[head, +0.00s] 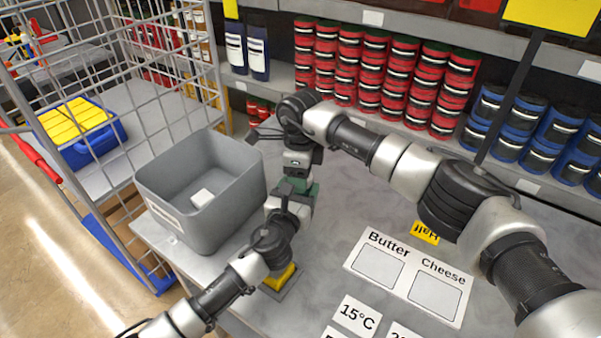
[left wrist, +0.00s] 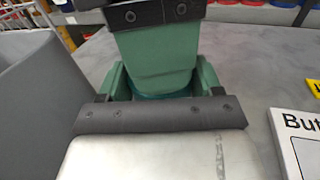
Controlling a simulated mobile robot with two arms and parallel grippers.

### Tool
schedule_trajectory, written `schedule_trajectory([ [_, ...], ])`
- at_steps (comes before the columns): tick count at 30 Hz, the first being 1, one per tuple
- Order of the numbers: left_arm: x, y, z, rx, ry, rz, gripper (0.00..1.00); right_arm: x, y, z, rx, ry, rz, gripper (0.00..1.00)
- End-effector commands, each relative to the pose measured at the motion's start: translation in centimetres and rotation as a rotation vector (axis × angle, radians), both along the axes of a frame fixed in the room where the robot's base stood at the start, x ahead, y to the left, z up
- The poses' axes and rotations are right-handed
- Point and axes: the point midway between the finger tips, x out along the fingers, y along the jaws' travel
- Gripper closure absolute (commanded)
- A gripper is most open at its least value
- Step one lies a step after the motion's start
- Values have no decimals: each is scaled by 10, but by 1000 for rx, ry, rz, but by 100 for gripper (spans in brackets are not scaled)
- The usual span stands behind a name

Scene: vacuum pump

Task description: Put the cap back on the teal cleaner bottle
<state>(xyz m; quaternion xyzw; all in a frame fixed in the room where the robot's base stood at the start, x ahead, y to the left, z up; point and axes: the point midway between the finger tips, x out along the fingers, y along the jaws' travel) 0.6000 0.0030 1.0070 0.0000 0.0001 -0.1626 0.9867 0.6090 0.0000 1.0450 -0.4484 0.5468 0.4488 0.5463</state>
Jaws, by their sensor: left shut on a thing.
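My left gripper (head: 299,190) reaches in from the lower left, low over the grey table, and is shut on what seems to be the teal bottle (left wrist: 160,87). Only a narrow dark-teal strip of it shows between the left gripper's green fingers in the left wrist view. My right gripper (head: 300,170) points down from above, directly over the left one. Its broad green finger (left wrist: 154,62) fills the middle of the left wrist view and hides the bottle's top. I cannot see the cap or whether the right fingers are closed.
A grey bin (head: 167,210) with a small white block inside stands close to the left of the grippers. A yellow block (head: 281,277) sits under my left forearm. A Butter and Cheese card (head: 408,268) lies right. Shelves of red cans (head: 370,75) stand behind.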

Motion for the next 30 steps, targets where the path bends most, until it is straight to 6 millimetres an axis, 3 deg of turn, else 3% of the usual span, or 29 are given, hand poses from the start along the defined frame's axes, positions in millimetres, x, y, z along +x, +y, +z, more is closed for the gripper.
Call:
schedule_trajectory([
  [5, 0, 0, 0, 0, 0, 1, 100, 0, 0, 0, 0, 0, -7, 72],
  [14, 0, 0, 0, 0, 0, 1, 100, 0, 0, 1, 1, -1, -272, 73],
  [22, 0, 0, 0, 0, 0, 0, 100, 0, 0, 1, 1, -1, -284, 73],
  [23, 0, 0, 0, 0, 0, 0, 100, 0, 0, 1, 1, -1, -284, 41],
  [27, 0, 0, 0, 0, 0, 0, 100, 0, 0, 0, 1, -1, -283, 20],
  [30, 0, 0, 0, 0, 0, 0, 100, 0, 0, 0, 1, 0, -283, 19],
])
